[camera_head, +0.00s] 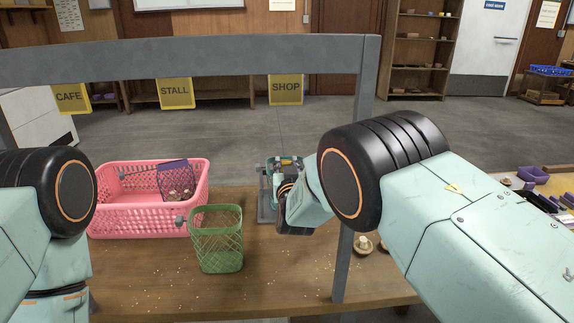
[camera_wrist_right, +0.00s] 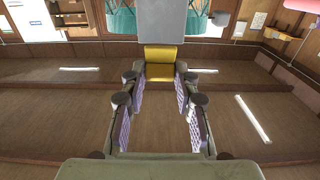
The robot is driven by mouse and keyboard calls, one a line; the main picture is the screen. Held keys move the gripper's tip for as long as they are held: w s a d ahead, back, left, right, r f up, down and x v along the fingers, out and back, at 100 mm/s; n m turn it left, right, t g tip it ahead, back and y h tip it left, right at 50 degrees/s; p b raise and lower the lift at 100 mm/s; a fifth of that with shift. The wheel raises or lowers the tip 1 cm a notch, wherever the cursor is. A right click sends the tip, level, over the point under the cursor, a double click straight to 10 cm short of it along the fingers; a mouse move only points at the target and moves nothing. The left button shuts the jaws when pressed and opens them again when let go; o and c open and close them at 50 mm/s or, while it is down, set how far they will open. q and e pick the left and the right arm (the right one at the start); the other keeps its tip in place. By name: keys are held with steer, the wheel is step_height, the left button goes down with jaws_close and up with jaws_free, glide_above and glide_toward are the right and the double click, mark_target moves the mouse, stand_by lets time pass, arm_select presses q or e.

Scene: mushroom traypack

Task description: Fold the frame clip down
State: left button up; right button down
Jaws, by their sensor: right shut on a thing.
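A small grey frame (camera_head: 264,208) stands on the wooden table (camera_head: 170,283), behind my right gripper (camera_head: 284,200) in the head view. Greenish and yellow parts show at its top; the gripper and wrist hide much of it. In the right wrist view, a yellow grip (camera_wrist_right: 161,58) lies between the tips of my right gripper (camera_wrist_right: 160,76), with a grey plate (camera_wrist_right: 190,20) beyond it. The gripper is shut on this grip, which looks like part of the frame clip. The clip's angle is unclear. My left arm shows at the left, but its gripper is out of view.
A pink basket (camera_head: 128,222) holding a purple punnet (camera_head: 175,178) stands left of the frame. An empty green punnet (camera_head: 217,254) stands at the front. A mushroom (camera_head: 363,242) lies right of my gripper. A grey upright bar (camera_head: 342,267) stands close by.

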steer(key=shift+w+r+g+p, duration=0.15)
steer(key=shift+r+g+p, duration=0.35)
steer(key=shift+p, duration=0.3)
steer(key=g+p, duration=0.1)
steer(key=w+g+p, duration=0.1)
steer(key=g+p, duration=0.1)
steer(key=p, duration=0.1)
steer(key=g+p, duration=0.1)
steer(key=p, duration=0.1)
steer(key=shift+w+d+g, duration=0.1)
steer(key=shift+w+g, duration=0.2)
steer(key=c, duration=1.4)
jaws_free()
steer(key=o, duration=0.4)
steer(key=shift+f, duration=0.15)
steer(key=shift+s+f, duration=0.1)
